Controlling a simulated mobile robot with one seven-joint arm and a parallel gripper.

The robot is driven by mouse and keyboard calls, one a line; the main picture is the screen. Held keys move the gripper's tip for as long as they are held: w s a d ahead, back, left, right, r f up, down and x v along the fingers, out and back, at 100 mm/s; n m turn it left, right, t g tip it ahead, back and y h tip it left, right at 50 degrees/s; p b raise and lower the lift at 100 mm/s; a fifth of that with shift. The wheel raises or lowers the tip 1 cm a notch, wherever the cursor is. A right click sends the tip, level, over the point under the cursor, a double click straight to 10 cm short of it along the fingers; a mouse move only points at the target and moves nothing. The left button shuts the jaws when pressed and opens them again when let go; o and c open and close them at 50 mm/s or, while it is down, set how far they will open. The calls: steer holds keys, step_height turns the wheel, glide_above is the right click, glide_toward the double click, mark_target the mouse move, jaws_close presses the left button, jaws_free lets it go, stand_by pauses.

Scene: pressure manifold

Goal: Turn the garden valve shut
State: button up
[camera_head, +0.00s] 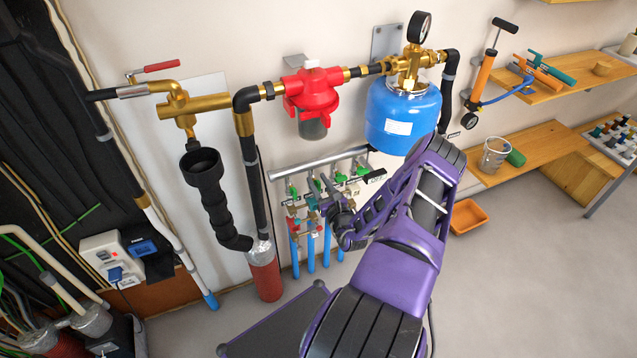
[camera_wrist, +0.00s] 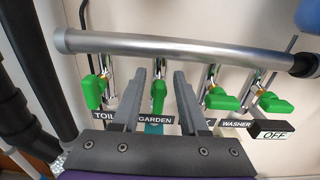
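The garden valve's green handle (camera_wrist: 158,94) hangs nearly straight down from the silver manifold pipe (camera_wrist: 190,47) in the wrist view. The GARDEN label (camera_wrist: 155,120) sits below it, partly covered by my gripper. My gripper (camera_wrist: 160,84) is open, its two grey fingers on either side of this handle. I cannot tell whether either finger touches it. In the head view my gripper (camera_head: 328,200) is at the row of green handles under the pipe (camera_head: 318,161), and my arm hides part of the row.
A TOILET handle (camera_wrist: 94,91) is just left of my fingers. Right of them are a handle whose label is partly hidden (camera_wrist: 222,98) and the WASHER handle (camera_wrist: 274,103), beside an OFF sign (camera_wrist: 273,135). A blue tank (camera_head: 400,115) and red filter (camera_head: 311,92) hang above.

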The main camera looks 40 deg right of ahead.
jaws_close()
steer(key=shift+m, duration=0.3)
steer(key=shift+s+d+f+m+b, duration=0.1)
steer(key=shift+d+f+m+b, duration=0.4)
steer(key=shift+m, duration=2.4)
steer(key=shift+s+d+f+m+b, duration=0.15)
steer(key=shift+m+b, duration=0.55)
steer(key=shift+m, duration=2.2)
steer(key=shift+d+f+m+b, duration=0.3)
steer(key=shift+m+b, duration=0.3)
steer(key=shift+m, duration=2.3)
steer(key=shift+o, duration=0.7)
jaws_free()
